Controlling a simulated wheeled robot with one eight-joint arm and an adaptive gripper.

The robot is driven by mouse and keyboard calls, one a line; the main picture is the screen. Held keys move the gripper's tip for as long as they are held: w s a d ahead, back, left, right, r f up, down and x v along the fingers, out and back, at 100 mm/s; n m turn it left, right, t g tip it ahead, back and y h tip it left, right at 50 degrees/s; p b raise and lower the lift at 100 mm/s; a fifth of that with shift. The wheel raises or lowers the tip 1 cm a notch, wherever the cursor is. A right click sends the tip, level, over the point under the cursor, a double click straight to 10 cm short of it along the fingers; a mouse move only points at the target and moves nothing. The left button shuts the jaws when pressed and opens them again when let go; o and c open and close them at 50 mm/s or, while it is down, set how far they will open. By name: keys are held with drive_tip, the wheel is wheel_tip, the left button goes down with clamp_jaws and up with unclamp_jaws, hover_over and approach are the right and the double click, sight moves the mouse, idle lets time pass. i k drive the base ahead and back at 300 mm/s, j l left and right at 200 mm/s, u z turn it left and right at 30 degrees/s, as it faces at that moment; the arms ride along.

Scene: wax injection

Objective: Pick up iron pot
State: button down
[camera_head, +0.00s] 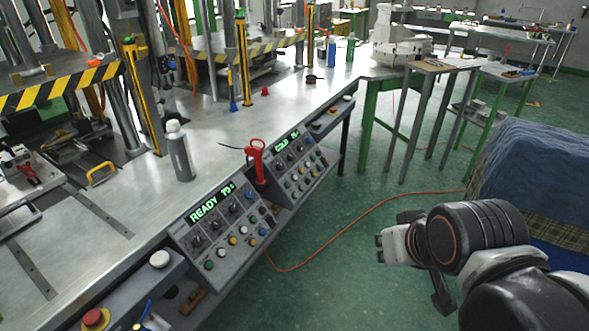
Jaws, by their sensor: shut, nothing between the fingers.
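I cannot make out an iron pot anywhere in the head view. My gripper (388,246) is at the lower right, over the green floor and in front of the benches. It is shut and empty, and my own wrist partly hides it. It touches nothing and is well apart from the long metal workbench (228,133) on the left.
Two control panels, READY (222,226) and COLD (296,158), line the bench's front edge. A grey bottle (179,152) stands on the bench. A white machine (398,45) stands at the back. A blue-covered block (540,170) is at right. A red hose (345,228) crosses the floor.

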sight(310, 79)
drive_tip(key=i+l+u, duration=0.15)
drive_tip(key=i+l, duration=0.15)
drive_tip(key=i, duration=0.2)
drive_tip(key=i+l+u, duration=0.2)
drive_tip(key=i+l, duration=0.15)
drive_tip(key=i, duration=0.1)
